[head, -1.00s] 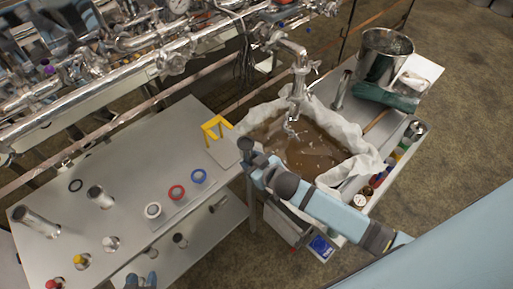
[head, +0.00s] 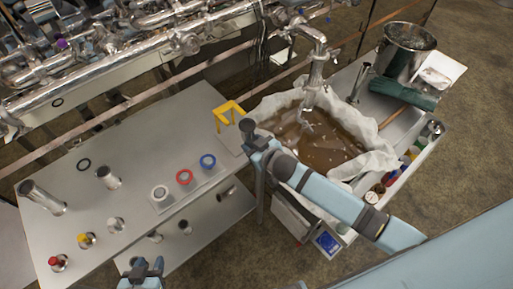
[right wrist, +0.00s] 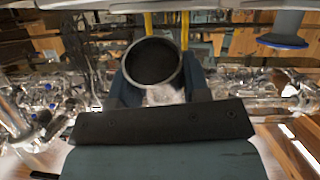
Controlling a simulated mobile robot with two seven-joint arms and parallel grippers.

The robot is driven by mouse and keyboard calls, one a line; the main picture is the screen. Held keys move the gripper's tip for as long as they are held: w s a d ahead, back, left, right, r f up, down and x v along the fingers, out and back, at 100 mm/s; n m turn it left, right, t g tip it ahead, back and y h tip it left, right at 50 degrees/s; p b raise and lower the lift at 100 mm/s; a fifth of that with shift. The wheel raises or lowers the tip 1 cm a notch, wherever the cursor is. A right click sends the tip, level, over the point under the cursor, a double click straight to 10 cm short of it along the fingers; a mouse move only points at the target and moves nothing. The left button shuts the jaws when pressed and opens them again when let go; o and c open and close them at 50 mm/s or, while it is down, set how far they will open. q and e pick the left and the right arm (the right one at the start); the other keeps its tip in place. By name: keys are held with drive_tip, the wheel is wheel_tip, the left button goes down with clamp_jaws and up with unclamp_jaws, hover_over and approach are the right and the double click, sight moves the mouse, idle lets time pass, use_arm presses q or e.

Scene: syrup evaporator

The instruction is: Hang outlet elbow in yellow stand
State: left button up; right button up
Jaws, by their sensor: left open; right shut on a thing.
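The yellow stand (head: 229,108) is a small open frame near the right end of the metal table; its two yellow posts (right wrist: 185,28) also show in the right wrist view. My right gripper (head: 258,143) is shut on the outlet elbow (head: 247,124), a grey pipe piece just right of and in front of the stand. In the right wrist view the elbow's round open end (right wrist: 153,62) sits between the fingers, with the posts behind it. I cannot tell whether elbow and stand touch. My left gripper (head: 143,272) is open and empty at the bottom edge of the head view.
Red (head: 184,177) and blue (head: 208,161) rings, metal tubes and fittings stand on the table (head: 120,195). A cloth-lined pan of brown liquid (head: 325,145) is right of the stand, under a tap (head: 317,65). Steel piping (head: 110,75) runs behind.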

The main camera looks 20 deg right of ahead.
drive_tip(key=shift+w, duration=0.25)
drive_tip(key=shift+w+a+f, duration=0.15)
drive_tip(key=shift+w+a, duration=0.05)
drive_tip(key=shift+w, duration=0.25)
drive_tip(key=shift+w, duration=0.1)
drive_tip(key=shift+w+a, duration=0.25)
drive_tip(key=shift+w, duration=0.25)
idle(0.6)
drive_tip(key=shift+w, duration=0.1)
drive_tip(key=shift+w+a, duration=0.2)
drive_tip(key=shift+w, duration=0.35)
drive_tip(key=shift+w+a, duration=0.2)
drive_tip(key=shift+w, duration=0.35)
drive_tip(key=shift+w+a, duration=0.1)
drive_tip(key=shift+w, duration=0.2)
drive_tip(key=shift+w+a+b, duration=0.2)
drive_tip(key=shift+w+b, duration=0.05)
drive_tip(key=shift+w, duration=0.25)
drive_tip(key=shift+w+a+b, duration=0.2)
drive_tip(key=shift+w, duration=0.25)
